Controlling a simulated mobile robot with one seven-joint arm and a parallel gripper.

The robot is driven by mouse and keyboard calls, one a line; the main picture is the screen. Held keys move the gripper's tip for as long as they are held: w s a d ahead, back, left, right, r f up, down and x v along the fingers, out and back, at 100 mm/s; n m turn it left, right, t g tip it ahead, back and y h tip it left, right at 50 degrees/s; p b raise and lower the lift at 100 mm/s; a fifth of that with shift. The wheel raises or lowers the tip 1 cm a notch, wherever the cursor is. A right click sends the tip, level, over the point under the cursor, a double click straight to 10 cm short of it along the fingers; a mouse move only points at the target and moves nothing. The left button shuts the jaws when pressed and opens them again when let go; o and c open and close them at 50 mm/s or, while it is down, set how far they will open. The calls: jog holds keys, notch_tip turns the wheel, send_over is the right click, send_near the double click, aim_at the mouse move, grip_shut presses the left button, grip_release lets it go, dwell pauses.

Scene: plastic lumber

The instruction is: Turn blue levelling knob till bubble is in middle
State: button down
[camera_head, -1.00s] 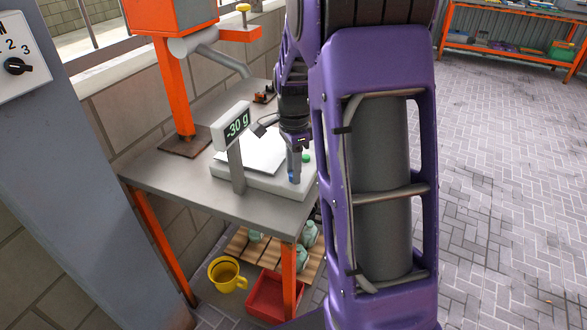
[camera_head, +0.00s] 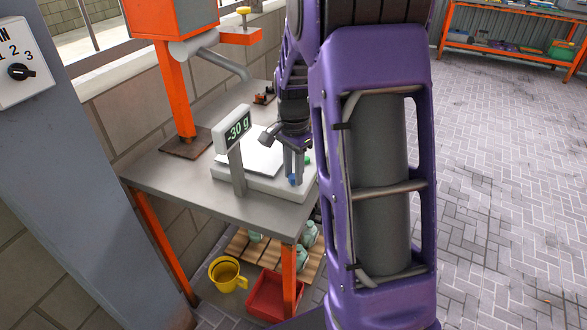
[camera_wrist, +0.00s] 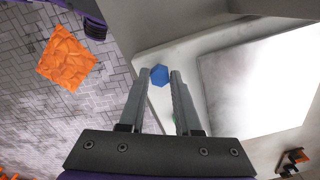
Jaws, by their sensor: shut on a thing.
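The blue levelling knob (camera_head: 292,180) is at the front corner of the white scale (camera_head: 262,184). It also shows in the wrist view (camera_wrist: 159,75), between the fingertips. My gripper (camera_wrist: 159,77) points down at this corner and is shut on the knob, one finger on each side. It is also seen in the head view (camera_head: 293,176). A small green part (camera_head: 307,160) sits on the scale behind the knob; only a sliver shows in the wrist view (camera_wrist: 174,120). I cannot make out a bubble. The scale's display (camera_head: 237,129) reads -30 g.
The scale stands on a grey bench (camera_head: 195,192) with orange legs. An orange stand (camera_head: 176,95) is at the back left. Below are a yellow mug (camera_head: 224,273), a red crate (camera_head: 270,300) and several greenish bottles (camera_head: 308,234). The floor at right is clear.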

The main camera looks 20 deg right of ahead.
jog(key=n+p, duration=0.1)
jog(key=n, duration=0.4)
jog(key=shift+r+n, duration=0.1)
jog(key=shift+n, duration=0.2)
jog(key=n+p, duration=0.1)
jog(key=n, duration=0.4)
jog(key=shift+n, duration=0.3)
jog(key=n+p, duration=0.1)
jog(key=n, duration=0.4)
jog(key=shift+n+p, duration=0.65)
jog(key=shift+n, duration=1.65)
jog(key=c, duration=0.6)
grip_release()
